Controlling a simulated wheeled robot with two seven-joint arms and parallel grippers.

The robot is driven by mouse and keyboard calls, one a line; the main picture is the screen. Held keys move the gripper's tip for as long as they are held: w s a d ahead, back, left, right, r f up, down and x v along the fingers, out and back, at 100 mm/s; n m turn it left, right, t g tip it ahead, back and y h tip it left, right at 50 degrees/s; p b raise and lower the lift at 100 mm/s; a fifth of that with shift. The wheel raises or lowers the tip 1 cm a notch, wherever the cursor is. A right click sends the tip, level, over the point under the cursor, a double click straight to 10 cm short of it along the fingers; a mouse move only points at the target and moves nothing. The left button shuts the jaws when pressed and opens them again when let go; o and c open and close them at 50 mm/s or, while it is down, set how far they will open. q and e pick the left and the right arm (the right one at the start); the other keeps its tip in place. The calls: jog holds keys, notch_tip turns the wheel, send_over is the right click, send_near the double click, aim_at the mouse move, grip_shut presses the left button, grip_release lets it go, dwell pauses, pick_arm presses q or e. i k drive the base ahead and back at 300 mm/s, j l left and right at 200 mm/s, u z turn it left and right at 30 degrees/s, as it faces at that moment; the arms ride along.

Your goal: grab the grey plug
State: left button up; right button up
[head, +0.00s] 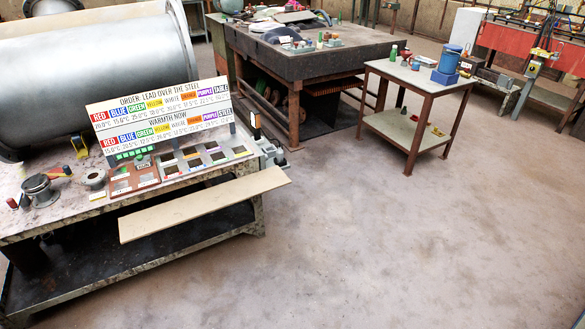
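I cannot pick out the grey plug for certain in the head view. Two grey round pieces are on the near left bench (75,218): a flanged metal cylinder (41,191) near its left end and a smaller ring-like grey piece (93,179) to its right. A brown panel and several small colored-edged tiles (195,158) lie right of these, below a white sign board (160,122) with colored words and temperatures. Neither of my grippers is in view.
A pale plank (203,204) juts out along the bench's front edge. A large grey pipe (100,75) lies behind the bench. A dark heavy table (310,45) and a small two-level table (415,78) with a blue container (449,60) stand farther back. The floor at right is clear.

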aim_at(280, 152)
jog(key=i+j, duration=0.4)
jog(key=i+j+z, duration=0.1)
jog(key=z, duration=0.35)
jog(key=i+j+z, duration=0.2)
jog(key=z, duration=0.3)
jog(key=i+j+z, duration=0.1)
jog(key=i+j, duration=0.2)
jog(key=i+j+z, duration=0.1)
jog(key=i+j, duration=0.2)
jog(key=j, duration=0.2)
jog(key=i+j+z, duration=0.1)
jog(key=i+j, duration=0.2)
jog(key=j, duration=0.15)
